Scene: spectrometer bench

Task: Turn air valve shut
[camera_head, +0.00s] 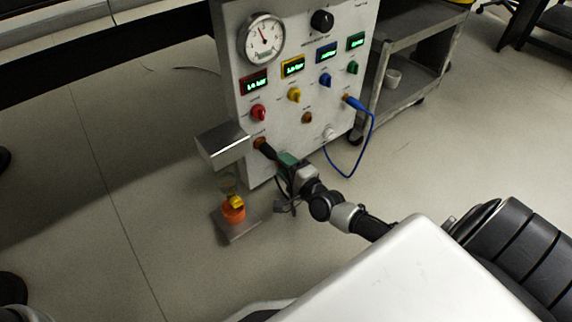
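The upright grey-white panel (300,95) carries several small valve knobs: a red one (258,112), a yellow one (294,95), a blue one (325,80) and a green one (352,67). The labels are too small to read, so I cannot tell which knob is the air valve. My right arm reaches in from the lower right. Its gripper (266,149) is at the panel's lower left, below the red knob, close to a small brown-orange fitting (259,142). Contact and finger opening are too small to judge. My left gripper is not in view.
A round gauge (262,38) and black knob (322,20) sit high on the panel. A metal box (222,146) juts out at left, above an orange vessel (233,212) on a plate (238,231). A blue cable (371,130) loops at right, beside a grey cart (405,75).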

